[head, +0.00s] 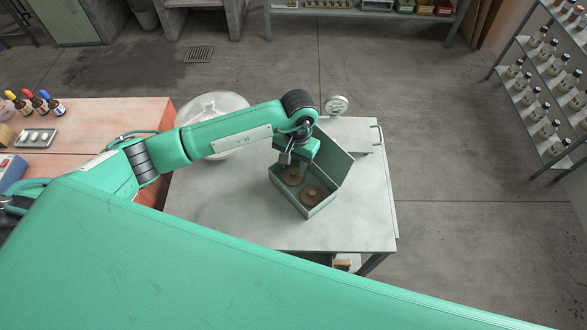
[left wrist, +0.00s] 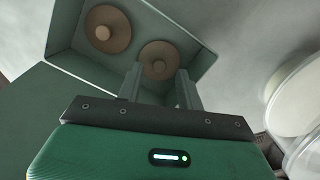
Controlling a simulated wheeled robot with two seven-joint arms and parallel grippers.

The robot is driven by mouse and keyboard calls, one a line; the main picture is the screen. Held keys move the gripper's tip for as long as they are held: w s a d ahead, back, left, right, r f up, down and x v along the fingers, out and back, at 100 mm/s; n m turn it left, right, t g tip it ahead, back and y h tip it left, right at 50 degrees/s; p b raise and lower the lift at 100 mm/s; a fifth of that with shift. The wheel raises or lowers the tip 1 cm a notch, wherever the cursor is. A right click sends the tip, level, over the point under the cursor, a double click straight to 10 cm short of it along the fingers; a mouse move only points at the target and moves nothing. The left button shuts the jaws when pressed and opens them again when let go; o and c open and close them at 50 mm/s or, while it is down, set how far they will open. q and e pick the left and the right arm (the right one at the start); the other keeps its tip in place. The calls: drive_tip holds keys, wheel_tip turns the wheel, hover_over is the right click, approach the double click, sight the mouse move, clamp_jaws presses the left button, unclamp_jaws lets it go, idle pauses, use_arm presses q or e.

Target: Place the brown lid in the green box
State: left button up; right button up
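The green box (head: 323,209) stands open on the grey table, its hinged cover tilted back. Two round brown lids with knobs lie inside: one (head: 311,196) near the front, the other (head: 293,176) further back, partly under my gripper. In the left wrist view both lids, the first (left wrist: 106,30) and the second (left wrist: 160,58), lie within the walls of the box (left wrist: 186,40). My left gripper (head: 290,160) is over the back part of the box. Its fingers (left wrist: 158,75) are apart, with the second lid's knob showing between the tips and nothing clamped. My right gripper is not in view.
The grey table (head: 230,215) is clear left and in front of the box. A clear glass dome (head: 218,105) sits behind my left arm, and a round gauge (head: 336,105) stands at the back edge. A wooden bench (head: 100,112) with dropper bottles is at left.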

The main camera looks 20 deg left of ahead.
use_arm(q)
wheel_tip(320, 180, up, 9)
drive_tip(key=w+b, duration=0.1)
drive_tip(key=b, duration=0.1)
drive_tip(key=shift+r+b, duration=0.2)
drive_tip(key=shift+b, duration=0.15)
drive_tip(key=shift+d, duration=0.1)
